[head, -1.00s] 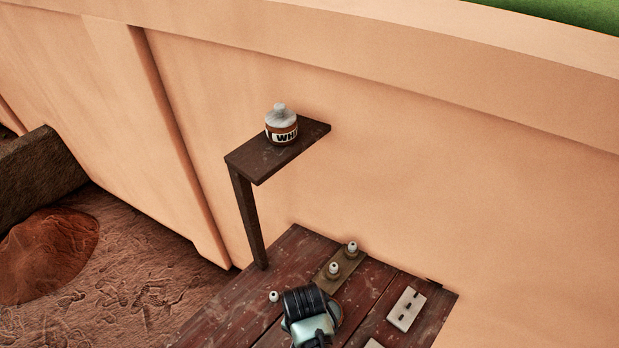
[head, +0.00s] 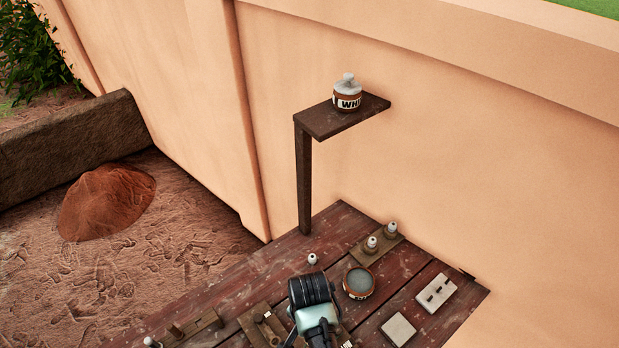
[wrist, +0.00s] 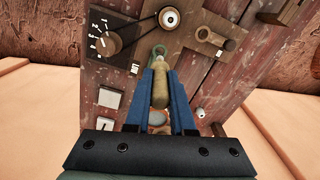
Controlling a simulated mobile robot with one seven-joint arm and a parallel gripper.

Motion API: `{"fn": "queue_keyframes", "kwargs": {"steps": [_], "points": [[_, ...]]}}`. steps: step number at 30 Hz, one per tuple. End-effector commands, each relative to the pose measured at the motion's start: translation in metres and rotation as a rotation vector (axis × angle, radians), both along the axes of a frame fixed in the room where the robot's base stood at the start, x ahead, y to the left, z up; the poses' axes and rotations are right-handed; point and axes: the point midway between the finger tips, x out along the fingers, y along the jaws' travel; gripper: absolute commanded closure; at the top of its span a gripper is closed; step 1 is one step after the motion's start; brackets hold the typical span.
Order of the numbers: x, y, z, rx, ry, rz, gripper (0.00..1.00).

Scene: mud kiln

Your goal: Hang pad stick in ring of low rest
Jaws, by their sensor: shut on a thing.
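My gripper (wrist: 160,78) has its two blue fingers closed on a tan, rounded stick (wrist: 160,92), taken as the pad stick, in the wrist view. A small teal-green ring (wrist: 160,50) shows just beyond the fingertips at the stick's far end. I cannot tell whether it belongs to the stick or to a rest behind it. A wooden piece with a round hole or peg (wrist: 205,35) lies beyond, up and right of the fingertips. In the head view my arm hides the gripper and the stick. The low rest is not clearly told apart there.
The dark red plank table (head: 240,290) carries an open round pot (head: 358,282), a board with two white-topped pegs (head: 371,244), pale plates (head: 398,330) and wooden blocks (head: 195,328). A shelf (head: 325,120) above holds a lidded jar (head: 348,98). A numbered dial (wrist: 113,40) shows at upper left.

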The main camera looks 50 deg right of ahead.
Motion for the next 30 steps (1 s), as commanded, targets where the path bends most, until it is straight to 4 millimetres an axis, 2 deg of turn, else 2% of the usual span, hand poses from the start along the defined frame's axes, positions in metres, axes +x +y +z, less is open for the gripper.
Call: {"fn": "queue_keyframes", "kwargs": {"steps": [1,5,30], "points": [[-0.0002,0.0001,-0.0123,0.000,0.000,0.000,1.00],[-0.0003,0.0001,-0.0190,0.000,0.000,0.000,1.00],[-0.0003,0.0009,-0.0182,0.000,0.001,0.000,1.00]]}}
